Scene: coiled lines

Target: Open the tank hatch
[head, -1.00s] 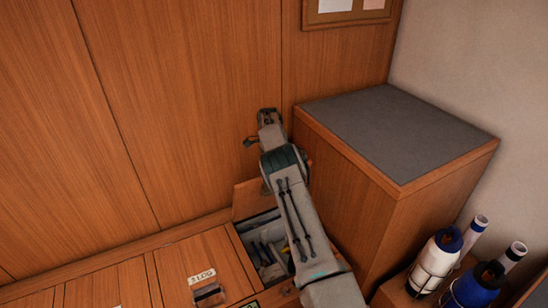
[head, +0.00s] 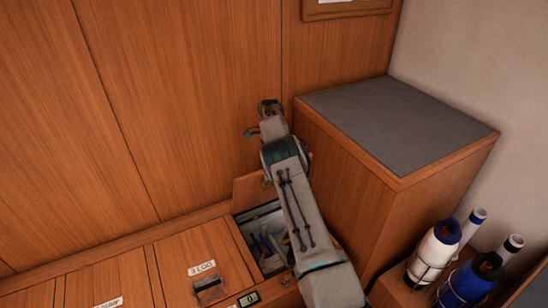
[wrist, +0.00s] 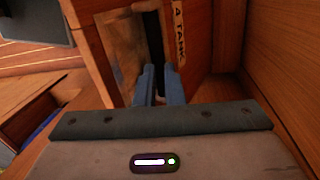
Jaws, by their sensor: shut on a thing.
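The tank hatch (head: 248,192) is a wooden lid standing raised at the back of an open compartment in the bench, partly hidden by my arm in the head view. The exact contact is hard to see. In the head view my fingers are hidden behind my arm.
The open compartment (head: 268,240) holds several loose items. A closed lid marked "3 LOG" (head: 200,268) lies left of it. A tall wooden cabinet (head: 350,175) with a grey top stands close on the right. Bottles (head: 436,250) stand in a rack at lower right.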

